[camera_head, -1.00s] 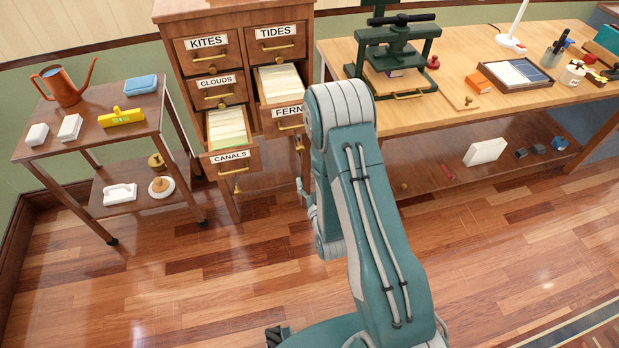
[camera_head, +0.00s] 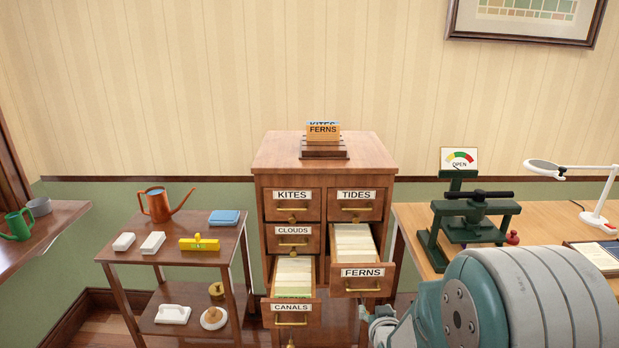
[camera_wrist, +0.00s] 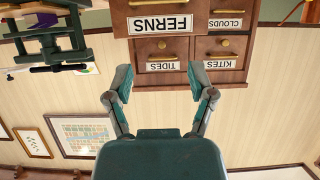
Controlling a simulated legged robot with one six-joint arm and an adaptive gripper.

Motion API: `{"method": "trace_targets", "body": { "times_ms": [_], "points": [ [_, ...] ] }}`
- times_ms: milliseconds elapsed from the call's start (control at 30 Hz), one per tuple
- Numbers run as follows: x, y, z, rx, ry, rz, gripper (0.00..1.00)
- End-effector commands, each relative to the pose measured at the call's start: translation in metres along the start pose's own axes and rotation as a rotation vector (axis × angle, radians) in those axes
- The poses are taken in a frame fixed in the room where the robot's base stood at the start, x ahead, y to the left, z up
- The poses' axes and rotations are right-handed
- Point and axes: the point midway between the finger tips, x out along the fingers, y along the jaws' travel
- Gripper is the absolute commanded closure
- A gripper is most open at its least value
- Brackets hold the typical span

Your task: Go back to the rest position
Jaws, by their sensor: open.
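My gripper (camera_wrist: 162,88) shows in the wrist view with its two fingers spread apart and nothing between them. The wrist view is upside down and faces the card cabinet, with the FERNS drawer (camera_wrist: 160,25) near the top edge. In the head view my arm fills the lower right corner, and part of my gripper (camera_head: 380,325) shows at its left, low and right of the cabinet (camera_head: 262,165). The FERNS drawer (camera_head: 362,283) and the CANALS drawer (camera_head: 291,312) stand pulled out, with cards inside. The KITES, TIDES and CLOUDS drawers are shut.
A card holder (camera_head: 323,152) stands on the cabinet. A cart (camera_head: 135,255) at left carries a copper watering can (camera_head: 160,205) and small items. A workbench (camera_head: 410,222) at right holds a green press (camera_head: 470,225) and a lamp (camera_head: 590,172), close behind my arm.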

Motion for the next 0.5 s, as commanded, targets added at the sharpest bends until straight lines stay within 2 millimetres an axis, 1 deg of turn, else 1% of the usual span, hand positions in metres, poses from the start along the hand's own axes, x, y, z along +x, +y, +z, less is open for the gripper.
{"method": "trace_targets", "body": {
  "times_ms": [33, 167, 200, 367, 467, 500],
  "points": [
    [-0.01, 0.0, -0.013, 0.0, -0.019, 0.0, 0.29],
    [-0.037, 0.0, -0.031, 0.0, -0.106, 0.0, 0.29],
    [-0.047, 0.0, -0.036, 0.0, -0.133, 0.0, 0.29],
    [-0.09, 0.0, -0.051, 0.0, -0.238, 0.0, 0.29],
    [-0.12, 0.0, -0.057, 0.0, -0.305, 0.0, 0.29],
    [-0.133, 0.0, -0.059, 0.0, -0.331, 0.0, 0.29]
  ]
}}
